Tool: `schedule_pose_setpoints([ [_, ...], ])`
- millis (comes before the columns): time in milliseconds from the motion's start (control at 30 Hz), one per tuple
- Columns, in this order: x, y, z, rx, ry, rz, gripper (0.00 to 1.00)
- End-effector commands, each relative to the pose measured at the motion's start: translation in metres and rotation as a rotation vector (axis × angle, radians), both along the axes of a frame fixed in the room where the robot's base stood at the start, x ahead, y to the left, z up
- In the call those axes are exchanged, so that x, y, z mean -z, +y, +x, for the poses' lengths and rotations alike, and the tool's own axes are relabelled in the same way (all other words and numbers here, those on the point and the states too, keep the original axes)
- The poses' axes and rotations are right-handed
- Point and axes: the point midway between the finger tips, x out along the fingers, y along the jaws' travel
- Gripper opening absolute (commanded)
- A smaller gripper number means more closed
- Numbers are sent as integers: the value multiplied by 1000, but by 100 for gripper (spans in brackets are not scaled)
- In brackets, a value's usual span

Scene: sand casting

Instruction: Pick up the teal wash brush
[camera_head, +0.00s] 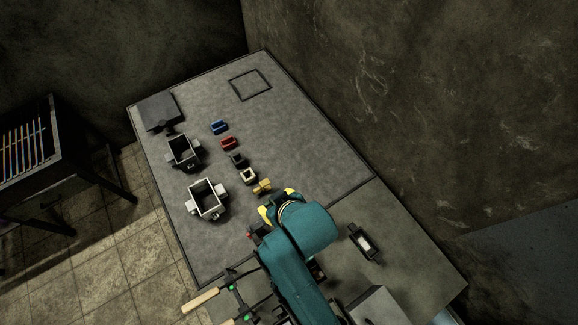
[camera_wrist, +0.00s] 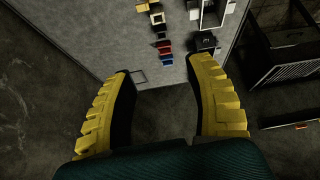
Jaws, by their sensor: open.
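I cannot make out a teal wash brush for certain in either view. In the head view, a group of tools lies at the bottom edge of the table, partly behind my teal arm. It includes a pale wooden handle (camera_head: 201,300) and small green parts (camera_head: 232,288), too small to identify. My gripper (camera_head: 277,203) is above the table's right-hand half, near a small tan block (camera_head: 262,187). In the wrist view, its yellow fingers stand wide apart with nothing between them, and my gripper (camera_wrist: 161,68) faces the table's far end and the floor.
Two open box-like flasks, one dark (camera_head: 184,152) and one pale (camera_head: 207,200), stand at the left. Blue (camera_head: 219,127), red (camera_head: 229,143) and other small blocks form a row. A dark holder (camera_head: 365,243) lies at right. The table's upper right is mostly clear.

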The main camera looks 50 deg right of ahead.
Motion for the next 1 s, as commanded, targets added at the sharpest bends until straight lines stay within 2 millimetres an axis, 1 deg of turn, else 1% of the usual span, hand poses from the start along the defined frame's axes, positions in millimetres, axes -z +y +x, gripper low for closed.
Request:
schedule_pose_setpoints([
  [33,69,-2,-34,22,141,35,54],
  [67,93,-2,-53,32,215,55,54],
  [100,120,0,-76,43,304,80,54],
  [133,136,1,-91,50,360,98,54],
  [200,161,5,-120,62,461,131,54],
  [300,177,9,-140,67,531,155,54],
  [367,185,10,-143,68,542,159,54],
  [467,206,10,-143,68,545,160,54],
  [700,263,9,-142,67,540,157,54],
  [800,279,9,-141,67,539,157,54],
  [933,290,8,-140,67,537,157,54],
  [1000,302,7,-140,67,538,157,54],
])
